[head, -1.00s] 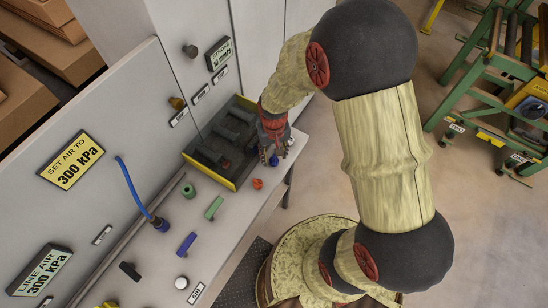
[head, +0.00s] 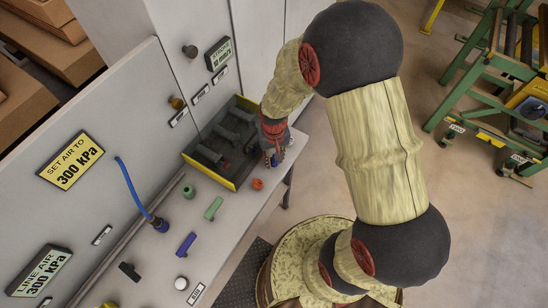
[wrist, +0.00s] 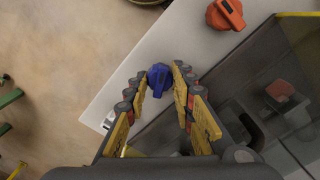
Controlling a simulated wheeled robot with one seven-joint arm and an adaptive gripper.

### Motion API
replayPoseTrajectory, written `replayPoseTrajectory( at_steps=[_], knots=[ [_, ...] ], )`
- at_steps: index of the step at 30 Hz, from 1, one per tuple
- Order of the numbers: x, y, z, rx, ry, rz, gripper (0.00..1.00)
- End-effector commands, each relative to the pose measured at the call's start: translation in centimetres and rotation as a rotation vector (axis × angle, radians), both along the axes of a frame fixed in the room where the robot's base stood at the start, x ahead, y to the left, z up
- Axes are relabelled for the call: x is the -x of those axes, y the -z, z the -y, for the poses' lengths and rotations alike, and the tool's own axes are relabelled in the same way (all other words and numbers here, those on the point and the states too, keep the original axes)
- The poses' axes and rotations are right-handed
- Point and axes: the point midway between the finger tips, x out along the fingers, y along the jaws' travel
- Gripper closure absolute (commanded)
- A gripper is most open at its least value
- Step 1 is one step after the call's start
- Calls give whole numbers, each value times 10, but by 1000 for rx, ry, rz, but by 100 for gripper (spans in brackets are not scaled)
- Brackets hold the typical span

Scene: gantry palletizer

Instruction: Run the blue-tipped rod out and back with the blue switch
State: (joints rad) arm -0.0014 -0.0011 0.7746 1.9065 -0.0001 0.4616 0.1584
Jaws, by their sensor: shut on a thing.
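The blue switch (wrist: 160,80) is a round knob with a raised grip bar near the bench edge. In the wrist view it sits between the tips of my gripper (wrist: 161,76), which is shut on it. In the head view my gripper (head: 273,152) points down at the bench beside the yellow-rimmed tray, and only a little of the blue switch (head: 274,161) shows. The tray (head: 213,174) holds several dark grey bodies and a small red part. I cannot make out a blue-tipped rod in either view.
An orange-red knob (wrist: 226,14) stands close to the blue switch. A green knob (head: 188,190), a green bar (head: 214,207), a blue bar (head: 186,243) and a white button (head: 181,282) are further along the bench. A 300 kPa sign (head: 70,160) hangs behind.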

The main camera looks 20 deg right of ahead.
Motion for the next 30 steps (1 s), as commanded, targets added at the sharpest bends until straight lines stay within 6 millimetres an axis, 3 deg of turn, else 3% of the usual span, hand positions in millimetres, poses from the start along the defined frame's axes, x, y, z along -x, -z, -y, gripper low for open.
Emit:
replayPoseTrajectory(
  at_steps=[9, 20, 30],
  knots=[
    [0, 0, 0, 0, 0, 0, 100],
    [0, 0, 0, 0, -67, 0, 100],
    [0, -1, 0, 0, -326, 1, 100]
  ],
)
